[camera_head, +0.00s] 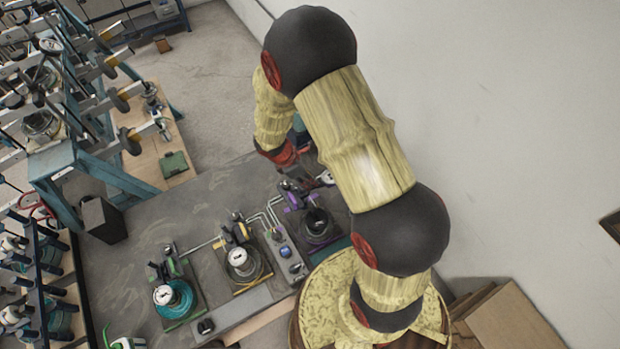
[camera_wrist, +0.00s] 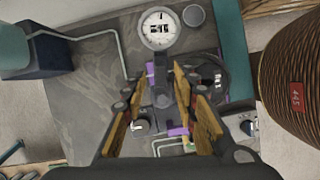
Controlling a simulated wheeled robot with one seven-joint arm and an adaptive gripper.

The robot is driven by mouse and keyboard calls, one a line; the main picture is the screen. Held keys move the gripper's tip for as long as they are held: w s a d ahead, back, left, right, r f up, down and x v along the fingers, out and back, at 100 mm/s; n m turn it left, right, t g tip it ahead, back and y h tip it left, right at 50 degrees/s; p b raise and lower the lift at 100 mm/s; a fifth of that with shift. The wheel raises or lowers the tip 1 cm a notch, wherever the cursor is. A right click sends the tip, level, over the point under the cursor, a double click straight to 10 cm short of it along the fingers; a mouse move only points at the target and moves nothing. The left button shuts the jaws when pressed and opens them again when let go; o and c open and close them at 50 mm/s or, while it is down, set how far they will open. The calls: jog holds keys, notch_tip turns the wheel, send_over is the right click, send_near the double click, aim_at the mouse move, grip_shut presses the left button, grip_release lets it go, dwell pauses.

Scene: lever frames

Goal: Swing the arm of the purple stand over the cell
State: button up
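The purple stand (camera_head: 291,195) is at the right end of the row on the grey table; its purple parts also show in the wrist view (camera_wrist: 178,131). Its dark arm (camera_wrist: 161,82) carries a white dial gauge (camera_wrist: 158,28), seen in the head view too (camera_head: 326,177). The gauge is off to one side of the dark round cell (camera_wrist: 212,78), which is also visible in the head view (camera_head: 318,224). My gripper (camera_wrist: 157,79) is open, its fingers on either side of the dark arm. Contact cannot be told. My arm hides part of the area in the head view.
A yellow stand (camera_head: 240,255) and a green stand (camera_head: 173,290) have gauges over their cells. A grey box with blue buttons (camera_head: 285,250) stands between the yellow and purple stands. Pale tubing (camera_head: 262,215) runs behind. A grey cup (camera_wrist: 193,15) is beside the gauge.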

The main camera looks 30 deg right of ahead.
jog(key=shift+s+d+f, duration=0.1)
jog(key=shift+d+f, duration=0.15)
jog(key=shift+f, duration=0.35)
jog(key=c, duration=0.3)
jog(key=c, duration=0.4)
grip_shut()
